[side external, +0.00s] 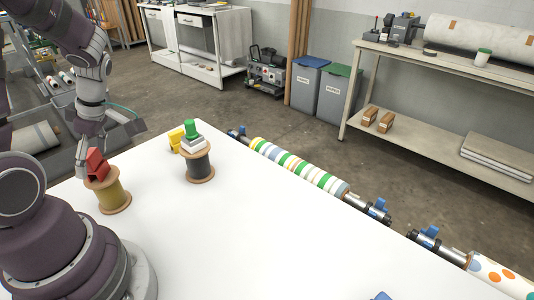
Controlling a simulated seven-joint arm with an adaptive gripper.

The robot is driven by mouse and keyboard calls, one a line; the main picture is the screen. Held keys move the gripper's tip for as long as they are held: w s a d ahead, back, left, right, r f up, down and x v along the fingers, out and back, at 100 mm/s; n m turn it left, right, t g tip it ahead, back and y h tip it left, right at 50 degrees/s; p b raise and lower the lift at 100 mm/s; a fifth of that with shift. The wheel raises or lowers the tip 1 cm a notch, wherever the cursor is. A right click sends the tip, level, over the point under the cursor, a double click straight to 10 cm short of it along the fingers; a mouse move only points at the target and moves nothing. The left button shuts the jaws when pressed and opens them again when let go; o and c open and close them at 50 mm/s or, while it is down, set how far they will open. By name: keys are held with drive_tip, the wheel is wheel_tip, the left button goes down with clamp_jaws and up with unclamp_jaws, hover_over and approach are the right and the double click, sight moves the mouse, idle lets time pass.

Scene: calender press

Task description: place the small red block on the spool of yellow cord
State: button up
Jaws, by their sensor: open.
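The small red block (97,163) is at the top of the spool of yellow cord (110,196), at the left of the white table. It looks tilted, and I cannot tell whether it rests fully on the spool's top. My gripper (86,167) is open and comes down from above. One grey finger shows just left of the red block, close beside it or touching it. The other finger is not clear to see. The spool stands upright on its wooden flange.
A dark spool (200,168) stands to the right, with a pale grey block (193,145) and a green block (190,129) stacked on it. A yellow block (176,137) is behind it. A striped roller (298,165) runs along the table's far edge. The table's middle (270,235) is clear.

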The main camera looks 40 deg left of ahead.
drive_tip(key=v, duration=1.1)
drive_tip(key=w+d+m+t+h, duration=0.1)
drive_tip(key=d+m+t, duration=0.3)
drive_tip(key=m, duration=0.9)
drive_tip(key=w+d+m+t+h, duration=0.2)
drive_tip(key=d+m+t, duration=0.2)
drive_tip(key=d+m, duration=0.7)
drive_tip(key=m, duration=0.3)
drive_tip(key=shift+w+d+r+t, duration=0.25)
drive_tip(key=shift+d+r+t, duration=0.05)
drive_tip(key=shift+r+t, duration=0.1)
